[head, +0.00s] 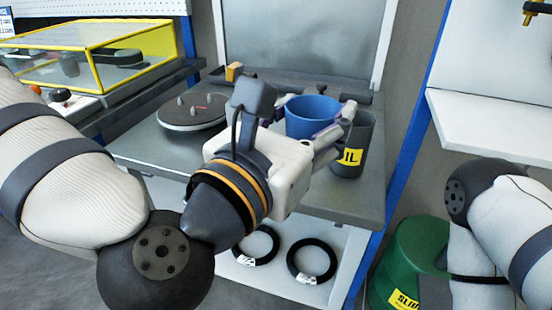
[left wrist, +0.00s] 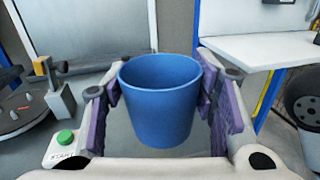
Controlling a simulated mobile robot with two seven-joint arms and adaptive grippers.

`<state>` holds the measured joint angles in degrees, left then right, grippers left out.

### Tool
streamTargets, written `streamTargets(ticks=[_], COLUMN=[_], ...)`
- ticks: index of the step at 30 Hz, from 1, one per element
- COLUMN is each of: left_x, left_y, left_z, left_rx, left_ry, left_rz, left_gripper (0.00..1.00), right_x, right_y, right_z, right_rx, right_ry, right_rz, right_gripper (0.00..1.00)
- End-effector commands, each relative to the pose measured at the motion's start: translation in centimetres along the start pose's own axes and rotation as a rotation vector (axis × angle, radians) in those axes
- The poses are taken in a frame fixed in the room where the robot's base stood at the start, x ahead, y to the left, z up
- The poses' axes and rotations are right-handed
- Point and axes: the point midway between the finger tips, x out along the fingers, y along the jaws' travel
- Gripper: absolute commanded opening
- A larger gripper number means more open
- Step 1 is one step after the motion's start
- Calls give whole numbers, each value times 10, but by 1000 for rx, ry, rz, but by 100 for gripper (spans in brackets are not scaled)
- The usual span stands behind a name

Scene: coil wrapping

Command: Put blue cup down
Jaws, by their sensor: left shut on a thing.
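The blue cup (head: 312,115) is upright above the right part of the grey table (head: 345,200) in the head view. My left gripper (head: 322,125) is shut on the blue cup, with a finger on each side of it. In the left wrist view the cup (left wrist: 160,105) sits between the purple finger pads of the gripper (left wrist: 160,100). The cup's underside is hidden in the head view, so I cannot tell whether it touches the table. My right gripper is not in view; only part of my right arm shows at the right edge.
A dark grey cup with a yellow label (head: 352,150) stands close beside the blue cup. A round turntable with pegs (head: 192,111) is at the left of the table. Two black rings (head: 311,261) are on the lower white panel. A green container (head: 408,260) stands at the lower right.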

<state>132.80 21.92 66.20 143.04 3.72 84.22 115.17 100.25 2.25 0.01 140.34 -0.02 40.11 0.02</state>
Motion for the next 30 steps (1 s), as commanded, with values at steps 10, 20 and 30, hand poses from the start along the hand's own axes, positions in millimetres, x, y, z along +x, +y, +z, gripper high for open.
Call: streamTargets(ticks=[10, 20, 30], left_x=[28, 70, 83], left_y=[37, 89, 104], left_z=[-28, -83, -120], left_rx=[-2, -2, -1], left_ry=[5, 7, 7], left_rz=[-1, -4, -7], left_gripper=[20, 20, 20], right_x=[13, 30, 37], right_y=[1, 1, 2], right_z=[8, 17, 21], right_rx=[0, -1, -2], right_ry=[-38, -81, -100], right_rz=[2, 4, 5], right_gripper=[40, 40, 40])
